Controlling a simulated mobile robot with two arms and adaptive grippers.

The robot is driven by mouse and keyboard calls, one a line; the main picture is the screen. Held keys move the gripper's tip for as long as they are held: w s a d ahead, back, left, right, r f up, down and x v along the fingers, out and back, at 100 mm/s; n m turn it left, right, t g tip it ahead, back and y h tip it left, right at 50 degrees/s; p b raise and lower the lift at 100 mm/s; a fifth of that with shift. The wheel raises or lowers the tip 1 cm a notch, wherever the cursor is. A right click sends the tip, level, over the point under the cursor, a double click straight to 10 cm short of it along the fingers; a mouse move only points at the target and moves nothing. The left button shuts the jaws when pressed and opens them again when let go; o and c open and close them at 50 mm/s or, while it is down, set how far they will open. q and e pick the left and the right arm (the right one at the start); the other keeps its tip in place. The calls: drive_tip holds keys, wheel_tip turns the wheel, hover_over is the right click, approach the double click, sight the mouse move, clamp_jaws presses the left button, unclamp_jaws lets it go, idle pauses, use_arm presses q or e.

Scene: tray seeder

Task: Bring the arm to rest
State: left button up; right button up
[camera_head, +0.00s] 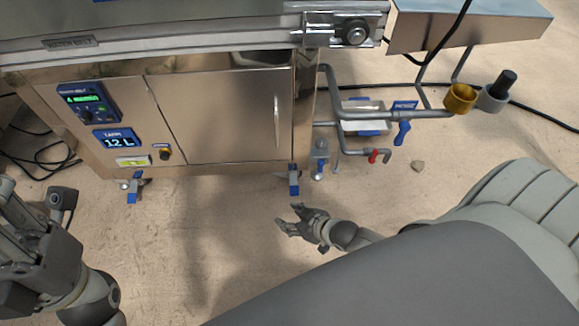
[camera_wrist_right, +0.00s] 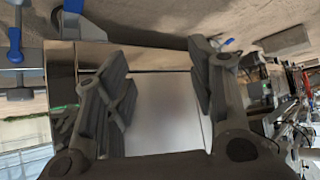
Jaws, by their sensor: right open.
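My right gripper (camera_head: 288,214) hangs over the bare floor in front of the steel cabinet, at the middle of the head view. Its two fingers are spread and point left, with nothing between them. The right wrist view shows the same open gripper (camera_wrist_right: 157,55), with the cabinet's steel door (camera_wrist_right: 168,110) beyond its fingers. My left gripper (camera_head: 32,245) is partly in the head view at the lower left. Its fingertips cannot be made out clearly.
The steel cabinet (camera_head: 222,120) stands ahead, with a green-lit control panel (camera_head: 88,103) and a "12 L" display (camera_head: 118,139). Grey pipes with a blue-handled valve (camera_head: 402,130) and a red-handled valve (camera_head: 374,156) stand at its right.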

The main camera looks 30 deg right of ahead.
drive_tip(key=shift+s+a+r, duration=0.15)
drive_tip(key=shift+s+a, duration=0.1)
drive_tip(key=shift+s, duration=0.05)
idle(0.4)
